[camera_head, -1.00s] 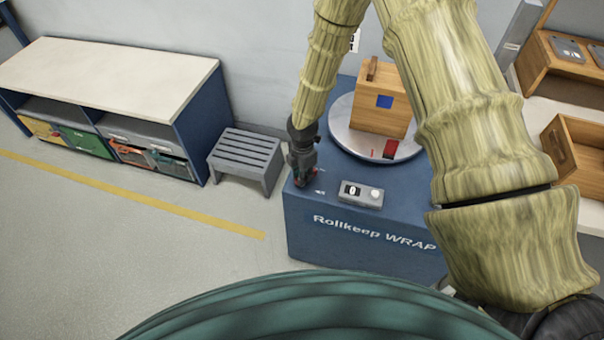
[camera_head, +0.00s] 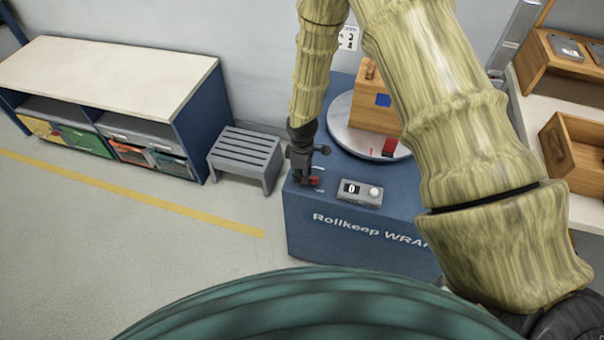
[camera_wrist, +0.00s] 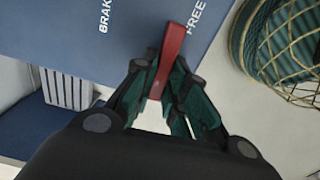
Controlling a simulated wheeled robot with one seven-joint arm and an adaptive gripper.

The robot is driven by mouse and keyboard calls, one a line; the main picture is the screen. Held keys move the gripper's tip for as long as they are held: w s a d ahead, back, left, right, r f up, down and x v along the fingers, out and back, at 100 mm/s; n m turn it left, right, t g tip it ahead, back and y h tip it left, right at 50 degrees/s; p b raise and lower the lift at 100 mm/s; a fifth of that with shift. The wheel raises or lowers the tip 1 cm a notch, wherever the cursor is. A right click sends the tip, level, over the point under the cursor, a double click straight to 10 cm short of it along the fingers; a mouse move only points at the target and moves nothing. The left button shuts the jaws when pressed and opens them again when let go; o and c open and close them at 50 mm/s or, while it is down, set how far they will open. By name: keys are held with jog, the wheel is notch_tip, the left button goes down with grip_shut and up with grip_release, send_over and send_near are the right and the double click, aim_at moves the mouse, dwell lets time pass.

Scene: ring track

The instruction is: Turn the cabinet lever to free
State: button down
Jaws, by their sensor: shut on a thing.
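The red cabinet lever (camera_wrist: 172,42) is on the blue cabinet top (camera_wrist: 70,35) in the wrist view. Its far end lies between the BRAKE and FREE labels, close beside FREE. My gripper (camera_wrist: 158,78) is shut on the lever, with a finger on each side of it. In the head view my gripper (camera_head: 307,178) is low at the cabinet's left front corner.
A control box (camera_head: 360,192) with a display and knob sits right of my gripper. Behind is a round turntable (camera_head: 345,140) bearing a wooden cabinet (camera_head: 375,108). A grey step stool (camera_head: 245,155) stands left of the blue cabinet. Floor is clear at front left.

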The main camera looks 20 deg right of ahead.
jog(key=shift+w+a+m, duration=0.1)
jog(key=shift+m, duration=0.4)
jog(key=c, duration=1.4)
grip_release()
jog(key=shift+c, duration=0.2)
notch_tip(320, 180, up, 12)
jog(key=s+f+m+y, duration=0.1)
jog(key=s+f+m, duration=0.5)
jog(key=s+f, duration=0.95)
jog(key=s+d+f+m, duration=0.1)
jog(key=s+d+m, duration=0.1)
jog(key=s, duration=0.8)
jog(key=s+d+f+m+h, duration=0.1)
jog(key=s+f+m, duration=0.1)
jog(key=s, duration=0.7)
jog(key=shift+s+d+m, duration=0.35)
jog(key=shift+m, duration=0.35)
